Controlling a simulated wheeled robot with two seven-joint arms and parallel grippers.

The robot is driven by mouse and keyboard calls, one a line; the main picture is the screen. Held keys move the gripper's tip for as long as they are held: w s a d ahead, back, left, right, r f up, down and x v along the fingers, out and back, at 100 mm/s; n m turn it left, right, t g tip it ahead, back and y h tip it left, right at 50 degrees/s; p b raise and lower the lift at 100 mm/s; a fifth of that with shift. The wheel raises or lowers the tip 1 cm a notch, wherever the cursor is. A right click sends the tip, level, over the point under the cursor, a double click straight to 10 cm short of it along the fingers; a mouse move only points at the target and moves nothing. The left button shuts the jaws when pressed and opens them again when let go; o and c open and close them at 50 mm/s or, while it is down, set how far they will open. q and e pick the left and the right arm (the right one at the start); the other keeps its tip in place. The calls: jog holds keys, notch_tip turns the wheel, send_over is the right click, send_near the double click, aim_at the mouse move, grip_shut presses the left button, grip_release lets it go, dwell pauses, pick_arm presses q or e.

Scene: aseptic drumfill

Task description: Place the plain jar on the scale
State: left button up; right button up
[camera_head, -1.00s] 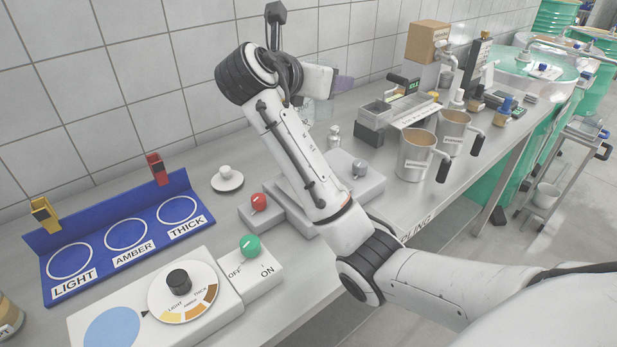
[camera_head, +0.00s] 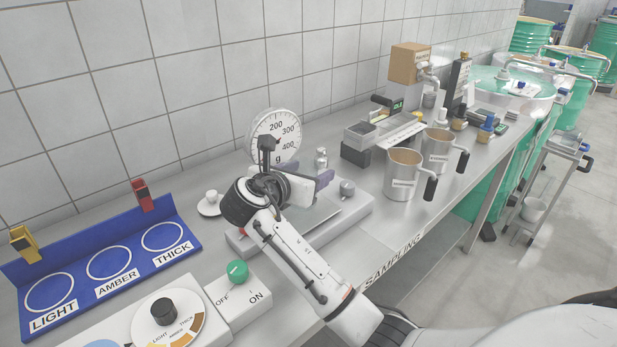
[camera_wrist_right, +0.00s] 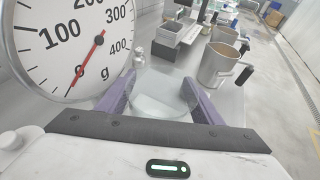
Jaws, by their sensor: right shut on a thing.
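The scale has a round white dial (camera_head: 276,137) against the wall and a grey metal platform (camera_head: 312,218) in front of it. Its dial (camera_wrist_right: 68,48) also fills the upper left of the right wrist view, with the red needle near 0. My right gripper (camera_head: 322,180) is over the platform area, in front of the dial. In the right wrist view its purple fingers are shut on a clear, unlabelled jar (camera_wrist_right: 160,95). The jar is mostly hidden behind the gripper in the head view. Whether it touches the platform I cannot tell. My left gripper is not in view.
A small metal weight (camera_head: 321,158) and a grey knob (camera_head: 346,188) are close to the gripper. Two metal jugs (camera_head: 402,175) stand to the right. A blue rack (camera_head: 110,262) marked LIGHT, AMBER and THICK and a green OFF/ON knob (camera_head: 237,272) are left and front.

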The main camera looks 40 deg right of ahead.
jog(key=shift+f, duration=0.65)
jog(key=o, duration=0.8)
jog(key=v, duration=1.2)
